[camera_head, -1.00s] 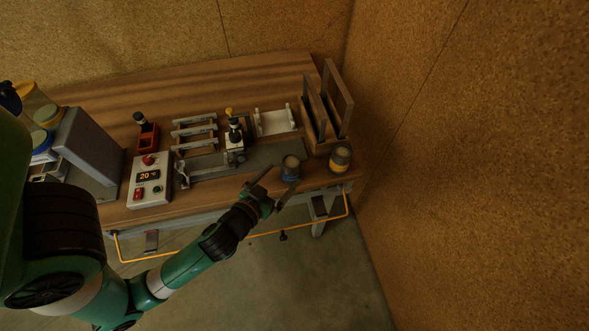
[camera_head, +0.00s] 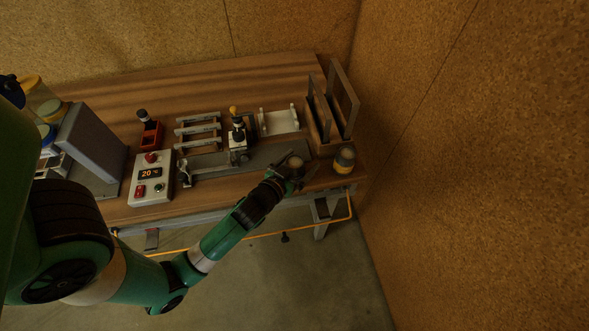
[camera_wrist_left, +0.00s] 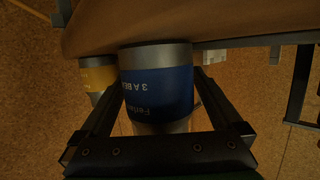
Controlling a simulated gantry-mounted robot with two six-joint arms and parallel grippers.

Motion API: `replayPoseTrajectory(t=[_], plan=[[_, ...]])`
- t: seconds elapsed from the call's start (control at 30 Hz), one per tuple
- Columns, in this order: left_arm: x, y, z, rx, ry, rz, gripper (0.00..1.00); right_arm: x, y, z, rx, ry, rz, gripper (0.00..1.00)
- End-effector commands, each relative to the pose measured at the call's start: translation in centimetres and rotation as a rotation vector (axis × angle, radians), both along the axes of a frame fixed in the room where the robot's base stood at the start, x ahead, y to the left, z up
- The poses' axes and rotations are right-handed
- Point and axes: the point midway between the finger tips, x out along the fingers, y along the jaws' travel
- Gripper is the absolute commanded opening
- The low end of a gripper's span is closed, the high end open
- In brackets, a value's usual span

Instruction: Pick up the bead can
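The can with the blue label (camera_head: 296,163) stands at the front right of the bench, its pale top showing above my left gripper (camera_head: 294,178). In the left wrist view the blue can (camera_wrist_left: 158,88) fills the space between the fingers; its lettering appears upside down and partly reads "3 A B". My left gripper (camera_wrist_left: 160,105) is open around it, with a finger on each side and a narrow gap at the right finger. Finger contact is not clear. A can with a yellow label (camera_head: 344,160) stands to the right, also in the left wrist view (camera_wrist_left: 98,76). My right gripper is not in view.
A wooden rack with upright frames (camera_head: 322,128) stands just behind the cans. A lever fixture (camera_head: 238,145), a white cradle (camera_head: 279,120) and a control box reading 20 (camera_head: 151,178) are to the left. The cork wall (camera_head: 470,170) is close on the right.

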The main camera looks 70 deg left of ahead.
Motion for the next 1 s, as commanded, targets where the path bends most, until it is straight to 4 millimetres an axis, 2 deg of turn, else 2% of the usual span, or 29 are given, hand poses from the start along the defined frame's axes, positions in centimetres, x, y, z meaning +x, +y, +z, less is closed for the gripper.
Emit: replayPoseTrajectory(t=[0.03,0.07,0.5,0.53,0.8,1.0], plan=[[0.0,0.0,0.0,0.0,0.0,0.0,0.91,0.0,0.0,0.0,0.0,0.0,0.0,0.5],[0.0,0.0,0.0,0.0,0.0,0.0,0.86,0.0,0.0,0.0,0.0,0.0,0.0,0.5],[0.0,0.0,0.0,0.0,0.0,0.0,0.06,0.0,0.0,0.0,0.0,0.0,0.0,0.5],[0.0,0.0,0.1,0.001,-0.002,0.0,0.04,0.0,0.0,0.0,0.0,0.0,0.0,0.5],[0.0,0.0,0.4,0.0,-0.002,0.0,0.04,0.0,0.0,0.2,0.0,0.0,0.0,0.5],[0.0,0.0,2.7,0.002,-0.004,0.0,0.04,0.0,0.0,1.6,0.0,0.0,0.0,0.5]])
